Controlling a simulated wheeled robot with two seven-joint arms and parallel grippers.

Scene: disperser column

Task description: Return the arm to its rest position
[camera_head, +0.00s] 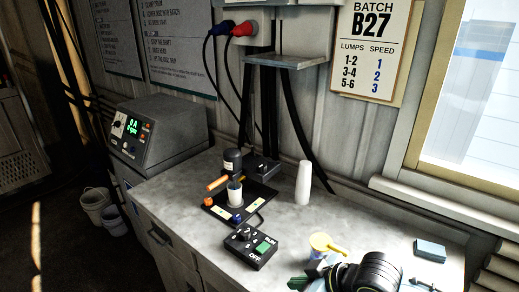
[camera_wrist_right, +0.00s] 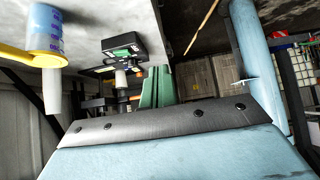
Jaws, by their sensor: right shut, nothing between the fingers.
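My right arm comes in at the bottom right of the head view. Its green-fingered gripper (camera_head: 299,283) is shut and empty, low near the front of the bench. The green fingers also show shut in the wrist view (camera_wrist_right: 157,88). The gripper is apart from the control box (camera_head: 250,248), which has a knob and a green button and lies to its left and farther back. A container with a yellow top (camera_head: 325,243) stands close behind the gripper and is partly hidden by my arm. My left gripper is not in view.
A disperser stand (camera_head: 240,200) with a cup and orange handle stands mid-bench. A white tapered stack (camera_head: 303,183) is to its right. A blue block (camera_head: 431,250) lies at the right. A grey display unit (camera_head: 155,135) is at the left. The bench's left front is bare.

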